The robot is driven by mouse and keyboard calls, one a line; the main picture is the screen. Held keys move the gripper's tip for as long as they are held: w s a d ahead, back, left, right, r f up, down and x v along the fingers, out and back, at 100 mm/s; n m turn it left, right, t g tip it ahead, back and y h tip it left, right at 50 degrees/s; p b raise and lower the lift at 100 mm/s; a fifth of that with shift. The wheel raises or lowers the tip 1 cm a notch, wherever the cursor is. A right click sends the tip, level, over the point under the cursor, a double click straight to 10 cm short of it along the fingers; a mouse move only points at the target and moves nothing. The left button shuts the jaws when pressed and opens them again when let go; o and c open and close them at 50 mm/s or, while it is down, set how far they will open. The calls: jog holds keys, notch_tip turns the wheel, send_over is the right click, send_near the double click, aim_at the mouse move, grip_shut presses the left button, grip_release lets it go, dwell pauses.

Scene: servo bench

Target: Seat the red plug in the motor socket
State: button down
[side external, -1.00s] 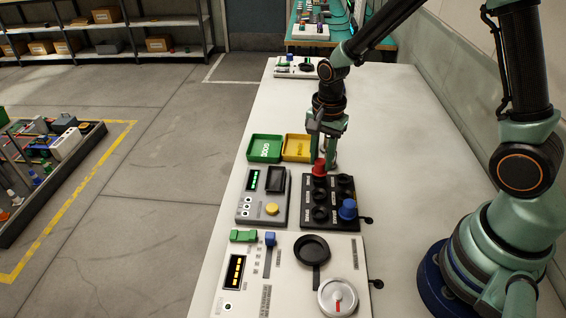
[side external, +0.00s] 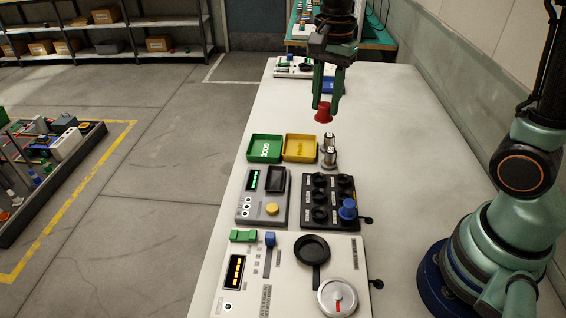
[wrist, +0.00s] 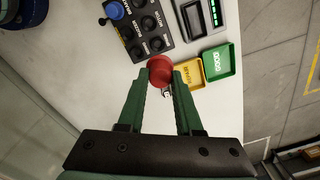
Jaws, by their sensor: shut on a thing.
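My gripper (side external: 326,104) is shut on the red plug (side external: 323,114) and holds it in the air above the bench, beyond the trays in the side view. The wrist view shows the plug (wrist: 160,69) between the two green fingertips (wrist: 160,78). The black socket board (side external: 333,204) lies on the bench, well apart from the plug, with several round sockets. A blue plug (side external: 348,208) stands in its near right socket.
A green tray (side external: 265,148) and a yellow tray (side external: 300,148) sit beyond the board, with small metal cylinders (side external: 328,152) beside them. A grey meter unit (side external: 280,210) stands left of the board, and a white panel (side external: 285,285) in front.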

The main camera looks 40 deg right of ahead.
jog(key=shift+s+a+f, duration=0.5)
jog(key=shift+s+f, duration=0.1)
jog(key=shift+f, duration=1.9)
jog(key=shift+s+a+f, duration=0.45)
jog(key=shift+s+f, duration=0.1)
jog(key=shift+f, duration=2)
jog(key=shift+s+a+f, duration=0.5)
jog(key=shift+s+f, duration=0.1)
jog(key=shift+f, duration=1.9)
jog(key=shift+f, duration=1)
jog(key=c, duration=0.5)
grip_release()
jog(key=shift+s+r, duration=0.1)
jog(key=shift+r, duration=2.4)
jog(key=shift+r, duration=0.15)
